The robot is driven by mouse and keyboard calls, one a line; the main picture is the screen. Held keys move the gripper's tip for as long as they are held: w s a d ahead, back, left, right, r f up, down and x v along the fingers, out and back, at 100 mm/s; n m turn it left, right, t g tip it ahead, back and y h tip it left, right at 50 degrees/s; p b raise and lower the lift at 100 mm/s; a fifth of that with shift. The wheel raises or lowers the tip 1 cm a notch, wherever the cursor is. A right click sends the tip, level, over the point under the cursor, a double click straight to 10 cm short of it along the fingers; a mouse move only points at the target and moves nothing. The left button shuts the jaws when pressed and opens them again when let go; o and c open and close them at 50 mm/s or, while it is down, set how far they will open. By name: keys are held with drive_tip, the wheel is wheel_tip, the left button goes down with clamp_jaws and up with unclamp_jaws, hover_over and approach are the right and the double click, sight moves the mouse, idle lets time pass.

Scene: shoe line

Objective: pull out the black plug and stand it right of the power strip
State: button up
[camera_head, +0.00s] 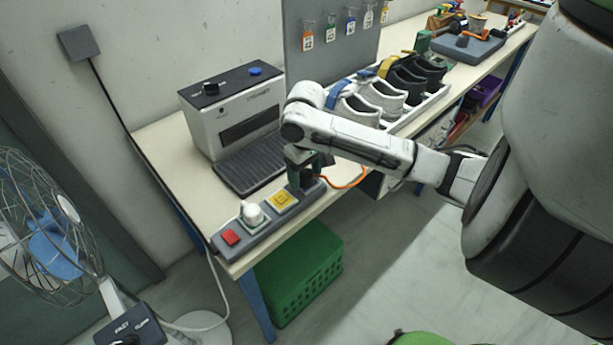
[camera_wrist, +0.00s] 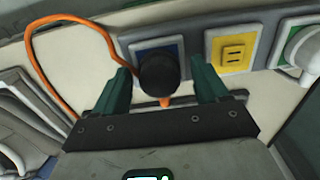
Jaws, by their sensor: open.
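The power strip (camera_head: 262,228) lies along the front edge of the table, with a red switch (camera_head: 230,237), a white plug (camera_head: 251,213) and an empty yellow socket (camera_head: 283,199). The black plug (camera_wrist: 158,75) sits at the blue socket (camera_wrist: 172,47), with an orange cord attached. In the head view my gripper mostly hides the plug. My gripper (camera_wrist: 160,86) is open, its green fingers on either side of the black plug. Whether the fingers touch it I cannot tell. The white plug also shows at the right of the wrist view (camera_wrist: 305,50).
A grey machine (camera_head: 235,110) stands behind the strip. A rack of shoes (camera_head: 385,95) is further right. The orange cord (camera_head: 350,180) loops right of the strip over the tabletop. A green crate (camera_head: 298,275) sits on the floor below; a fan (camera_head: 50,225) stands left.

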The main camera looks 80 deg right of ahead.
sight(306, 171)
idle(0.9)
clamp_jaws()
idle(0.5)
drive_tip(key=shift+r+p, duration=0.15)
drive_tip(key=shift+p, duration=0.2)
drive_tip(key=shift+r+p, duration=2.65)
drive_tip(key=shift+r, duration=0.2)
